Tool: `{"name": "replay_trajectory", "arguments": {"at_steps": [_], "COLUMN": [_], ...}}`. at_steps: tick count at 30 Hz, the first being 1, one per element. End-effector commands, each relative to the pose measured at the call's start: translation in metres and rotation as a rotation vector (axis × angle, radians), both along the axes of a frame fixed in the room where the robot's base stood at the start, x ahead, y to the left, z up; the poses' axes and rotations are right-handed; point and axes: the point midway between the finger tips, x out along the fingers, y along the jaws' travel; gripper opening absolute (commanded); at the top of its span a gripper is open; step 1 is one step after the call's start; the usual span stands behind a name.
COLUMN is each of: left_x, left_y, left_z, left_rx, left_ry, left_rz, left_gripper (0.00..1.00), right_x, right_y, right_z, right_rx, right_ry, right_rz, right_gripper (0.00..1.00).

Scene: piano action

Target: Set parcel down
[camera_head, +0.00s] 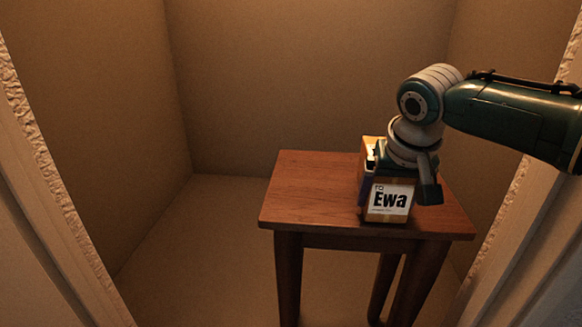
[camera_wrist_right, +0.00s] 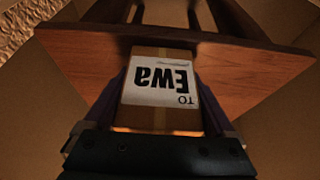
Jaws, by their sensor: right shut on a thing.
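The parcel is a small brown box (camera_head: 386,219) with a white label reading "TO Ewa". In the head view it is at the front right part of a wooden table (camera_head: 315,190), upright, with its label facing me. My right gripper (camera_head: 388,165) is above and around it. In the right wrist view the parcel (camera_wrist_right: 158,117) sits between the two fingers of the right gripper (camera_wrist_right: 160,100), which is shut on it. I cannot tell for sure whether its underside touches the tabletop (camera_wrist_right: 85,60). My left gripper is not in view.
The table stands in a narrow alcove with plain brown walls (camera_head: 310,80) behind and beside it. Rough-edged door jambs (camera_head: 45,160) frame the opening at both sides. The left half of the tabletop is bare, and the floor (camera_head: 195,250) left of the table is clear.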

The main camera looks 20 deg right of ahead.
Motion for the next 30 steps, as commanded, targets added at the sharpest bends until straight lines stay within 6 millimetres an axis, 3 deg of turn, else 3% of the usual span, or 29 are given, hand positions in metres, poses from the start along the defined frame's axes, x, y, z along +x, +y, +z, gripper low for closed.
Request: {"name": "replay_trajectory", "arguments": {"at_steps": [3,4,6,16,30], "left_x": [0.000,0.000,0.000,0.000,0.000], "left_y": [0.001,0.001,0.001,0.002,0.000], "left_z": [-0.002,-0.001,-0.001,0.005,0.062], "left_rx": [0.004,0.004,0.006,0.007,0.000], "left_ry": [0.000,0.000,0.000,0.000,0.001], "left_rz": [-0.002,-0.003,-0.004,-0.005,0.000], "left_gripper": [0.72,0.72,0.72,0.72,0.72], "right_x": [0.001,0.000,0.000,-0.001,-0.032], "right_y": [0.000,0.000,0.000,0.000,0.019], "right_z": [-0.003,-0.003,-0.003,0.006,0.095], "right_rx": [0.000,0.001,0.000,0.000,0.000], "right_ry": [-0.002,0.000,0.000,0.000,0.000], "right_rz": [-0.001,0.000,0.000,0.001,0.002], "right_gripper": [0.10,0.93,1.00,1.00,1.00]}}
